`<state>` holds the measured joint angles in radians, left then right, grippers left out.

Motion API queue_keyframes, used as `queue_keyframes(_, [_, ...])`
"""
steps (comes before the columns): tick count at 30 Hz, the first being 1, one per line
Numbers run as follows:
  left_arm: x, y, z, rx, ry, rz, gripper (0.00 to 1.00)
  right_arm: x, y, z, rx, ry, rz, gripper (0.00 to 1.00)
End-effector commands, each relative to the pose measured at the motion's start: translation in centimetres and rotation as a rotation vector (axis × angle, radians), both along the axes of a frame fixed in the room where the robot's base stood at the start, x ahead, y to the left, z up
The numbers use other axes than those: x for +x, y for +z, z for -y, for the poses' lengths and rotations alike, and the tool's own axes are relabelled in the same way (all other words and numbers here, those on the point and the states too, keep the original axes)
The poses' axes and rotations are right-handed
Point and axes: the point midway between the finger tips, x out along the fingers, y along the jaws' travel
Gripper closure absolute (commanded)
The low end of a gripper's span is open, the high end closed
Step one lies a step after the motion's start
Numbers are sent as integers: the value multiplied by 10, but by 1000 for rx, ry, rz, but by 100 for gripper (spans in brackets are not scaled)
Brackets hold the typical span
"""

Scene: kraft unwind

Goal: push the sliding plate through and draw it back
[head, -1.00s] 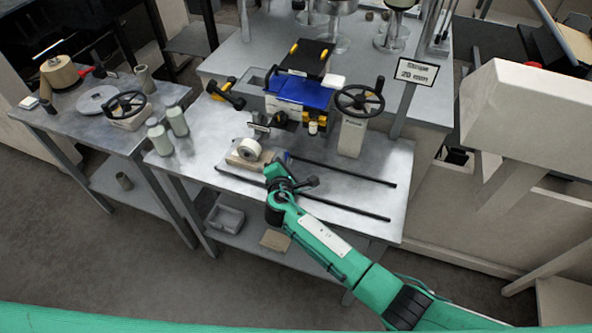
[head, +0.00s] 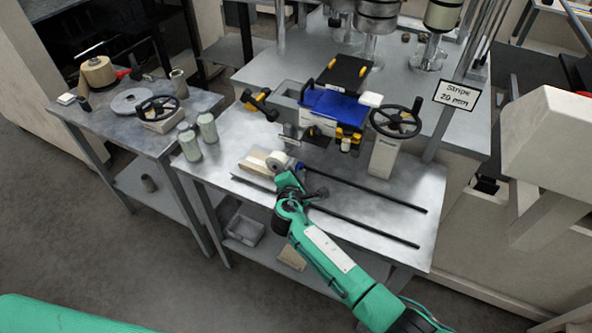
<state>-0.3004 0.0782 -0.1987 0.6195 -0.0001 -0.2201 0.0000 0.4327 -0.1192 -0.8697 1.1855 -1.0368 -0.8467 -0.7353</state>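The sliding plate looks to be the pale wood-coloured block (head: 253,162) at the left end of two dark parallel rails (head: 365,188) on the grey bench. A white roll (head: 277,160) sits at its right end. My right gripper (head: 290,177) is low over the rails, just right of and in front of the roll. It hides part of the near rail and the plate's right end. A small blue part shows beside it. I cannot tell whether the gripper touches the plate or whether its fingers are open. My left gripper is out of view.
Behind the rails stand a blue and yellow unit (head: 335,108) and a post with a black handwheel (head: 396,122). A "Stripe 20 mm" sign (head: 457,95) rises at right. The rails' right half is clear.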

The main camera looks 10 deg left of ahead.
Motion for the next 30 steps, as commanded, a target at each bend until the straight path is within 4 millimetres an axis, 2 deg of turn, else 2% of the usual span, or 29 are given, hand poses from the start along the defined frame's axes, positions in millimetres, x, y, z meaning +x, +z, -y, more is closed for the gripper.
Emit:
queue_keyframes(8, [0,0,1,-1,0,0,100,-1,1,-1,2,1,2,66])
queue_keyframes(13, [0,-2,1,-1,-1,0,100,-12,3,-1,4,2,2,66])
queue_keyframes(17, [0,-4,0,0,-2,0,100,-31,6,0,4,0,0,66])
queue_keyframes(30, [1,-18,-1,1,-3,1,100,-110,23,2,3,1,0,66])
